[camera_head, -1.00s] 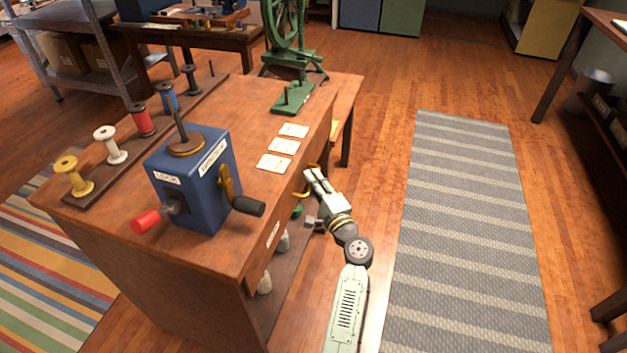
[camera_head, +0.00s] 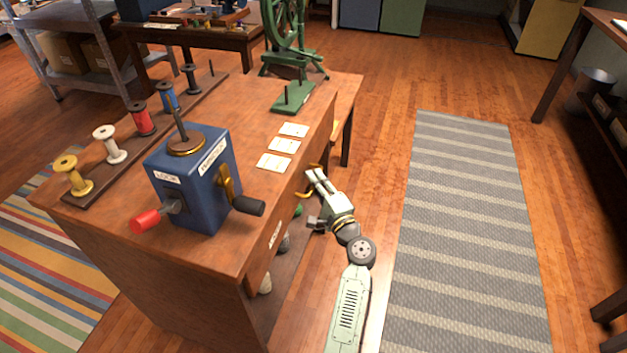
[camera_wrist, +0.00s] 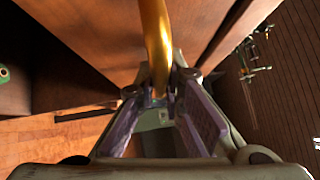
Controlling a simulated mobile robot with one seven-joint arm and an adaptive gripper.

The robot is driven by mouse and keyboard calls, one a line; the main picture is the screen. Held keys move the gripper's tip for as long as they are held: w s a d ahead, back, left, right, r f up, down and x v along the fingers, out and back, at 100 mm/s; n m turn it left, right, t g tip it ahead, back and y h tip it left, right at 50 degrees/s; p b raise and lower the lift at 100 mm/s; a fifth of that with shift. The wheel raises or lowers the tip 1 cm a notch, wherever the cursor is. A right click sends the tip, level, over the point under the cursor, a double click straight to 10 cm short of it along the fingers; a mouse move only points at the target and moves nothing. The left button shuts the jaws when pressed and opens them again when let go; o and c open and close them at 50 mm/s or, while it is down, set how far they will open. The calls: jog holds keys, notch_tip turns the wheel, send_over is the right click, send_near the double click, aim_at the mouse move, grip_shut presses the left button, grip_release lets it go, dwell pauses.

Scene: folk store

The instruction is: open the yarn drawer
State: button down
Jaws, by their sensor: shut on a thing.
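A wooden workbench (camera_head: 265,115) has a drawer front on its right side, seen at a steep angle in the head view. A curved brass handle (camera_head: 303,194) sticks out from that side, and it also shows large in the wrist view (camera_wrist: 154,35). My gripper (camera_head: 313,177) is at this handle, reaching it from the right. In the wrist view my gripper (camera_wrist: 160,92) has its fingers closed around the brass bar. A brown wooden panel (camera_wrist: 95,35) fills the space behind the handle. The inside of the drawer is hidden, and I cannot tell how far it stands out.
A blue winder box (camera_head: 195,180) with a red-ended handle and a black-ended crank stands on the bench. A grey striped rug (camera_head: 470,230) lies on the clear floor to the right.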

jog(key=s+d+b, duration=0.3)
jog(key=s+d, duration=0.1)
jog(key=d, duration=0.9)
jog(key=s+d+b, duration=0.3)
jog(key=s+d, duration=0.1)
jog(key=d, duration=1)
jog(key=shift+s+b, duration=0.35)
jog(key=shift+s, duration=0.05)
jog(key=shift+a+f, duration=0.1)
jog(key=c, duration=1.7)
grip_release()
jog(key=v, duration=1.2)
